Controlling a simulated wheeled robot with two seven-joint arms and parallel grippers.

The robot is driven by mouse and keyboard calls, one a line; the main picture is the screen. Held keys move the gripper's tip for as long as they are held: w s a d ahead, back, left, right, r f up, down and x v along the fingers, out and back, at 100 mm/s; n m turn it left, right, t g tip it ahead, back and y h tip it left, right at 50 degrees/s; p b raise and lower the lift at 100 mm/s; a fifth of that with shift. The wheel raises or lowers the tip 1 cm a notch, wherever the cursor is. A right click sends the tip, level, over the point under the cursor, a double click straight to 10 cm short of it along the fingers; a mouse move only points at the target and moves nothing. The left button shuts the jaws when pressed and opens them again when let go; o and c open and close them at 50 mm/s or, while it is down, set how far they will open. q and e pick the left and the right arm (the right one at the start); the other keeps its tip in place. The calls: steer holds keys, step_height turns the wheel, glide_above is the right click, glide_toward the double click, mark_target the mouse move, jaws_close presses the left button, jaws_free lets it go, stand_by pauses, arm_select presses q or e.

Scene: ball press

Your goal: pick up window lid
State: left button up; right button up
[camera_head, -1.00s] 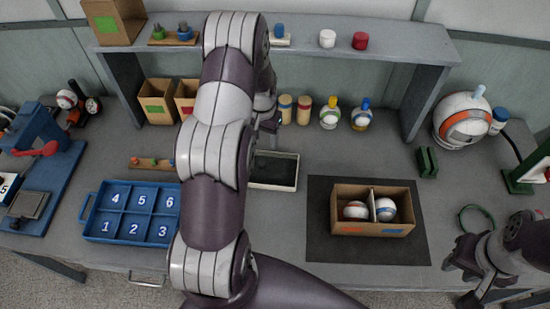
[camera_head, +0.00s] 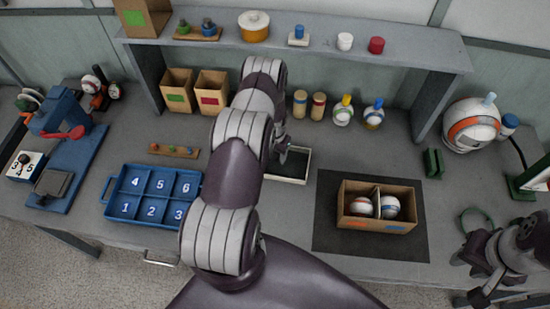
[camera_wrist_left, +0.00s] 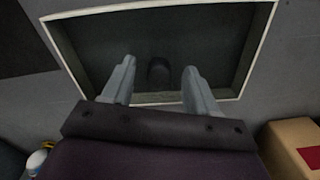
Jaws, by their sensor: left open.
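The window lid (camera_head: 302,166) is a flat rectangular panel with a pale frame and a dark pane. It lies on the table left of the black mat, and my left arm partly covers it. In the left wrist view, the lid's frame (camera_wrist_left: 262,40) shows with a short dark knob (camera_wrist_left: 158,71) at the pane's middle. My left gripper (camera_head: 283,150) is over the lid. In the left wrist view, its open fingers (camera_wrist_left: 157,76) stand either side of the knob, with gaps visible. My right gripper (camera_head: 470,278) is at the lower right, away from the lid; its jaws are unclear.
A cardboard box (camera_head: 376,226) with two balls stands on the black mat (camera_head: 330,190). A blue numbered tray (camera_head: 112,188) lies to the left. Bottles (camera_head: 343,112) and small cartons (camera_head: 212,92) stand behind, under a raised shelf (camera_head: 400,50).

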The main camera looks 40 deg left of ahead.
arm_select(q)
jaws_close()
